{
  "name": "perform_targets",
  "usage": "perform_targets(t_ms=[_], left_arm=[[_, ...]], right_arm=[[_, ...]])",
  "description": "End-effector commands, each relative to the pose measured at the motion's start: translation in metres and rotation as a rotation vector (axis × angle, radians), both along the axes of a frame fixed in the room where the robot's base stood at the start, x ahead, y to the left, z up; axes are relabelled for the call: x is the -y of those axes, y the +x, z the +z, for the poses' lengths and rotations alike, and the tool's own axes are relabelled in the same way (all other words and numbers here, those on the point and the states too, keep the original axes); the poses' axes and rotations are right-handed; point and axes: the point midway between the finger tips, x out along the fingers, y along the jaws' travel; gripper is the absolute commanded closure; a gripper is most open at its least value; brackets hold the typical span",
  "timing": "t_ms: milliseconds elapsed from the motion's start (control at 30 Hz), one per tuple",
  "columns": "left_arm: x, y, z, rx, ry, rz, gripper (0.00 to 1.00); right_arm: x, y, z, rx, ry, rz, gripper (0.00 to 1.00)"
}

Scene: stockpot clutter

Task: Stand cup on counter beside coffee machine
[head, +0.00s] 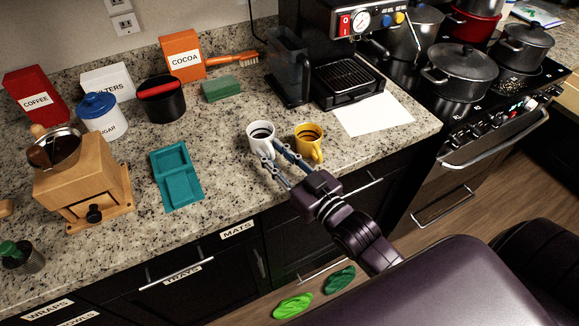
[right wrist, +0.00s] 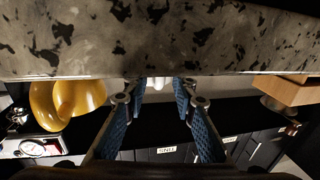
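A white cup (head: 260,136) stands upright on the granite counter, dark inside. A yellow cup (head: 309,141) stands just right of it; it also shows at the left of the right wrist view (right wrist: 68,102). The coffee machine (head: 350,82), black with a gauge panel, stands behind them at the back. My right gripper (head: 273,157) is at the near side of the white cup, its fingers apart. In the right wrist view the blue fingers (right wrist: 160,92) are spread, with a small white part between the tips. Whether they touch the cup is unclear. My left gripper is out of view.
A white sheet (head: 373,114) lies on the counter before the machine. A teal open case (head: 176,175) and wooden grinder (head: 80,180) stand left. A green sponge (head: 221,89) lies behind. The stove with pots (head: 459,72) is right. Clear counter surrounds the cups' left side.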

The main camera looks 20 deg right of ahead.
Motion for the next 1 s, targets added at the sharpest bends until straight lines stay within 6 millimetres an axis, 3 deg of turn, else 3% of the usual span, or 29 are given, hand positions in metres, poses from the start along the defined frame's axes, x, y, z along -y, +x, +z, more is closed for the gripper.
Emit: perform_targets(t_ms=[600, 1000], left_arm=[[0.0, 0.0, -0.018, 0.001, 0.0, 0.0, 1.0], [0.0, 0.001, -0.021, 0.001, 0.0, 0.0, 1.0]], right_arm=[[0.021, -0.091, -0.003, -0.005, 0.0, 0.0, 0.75], [0.026, -0.112, -0.001, -0.001, 0.0, 0.0, 0.75]])
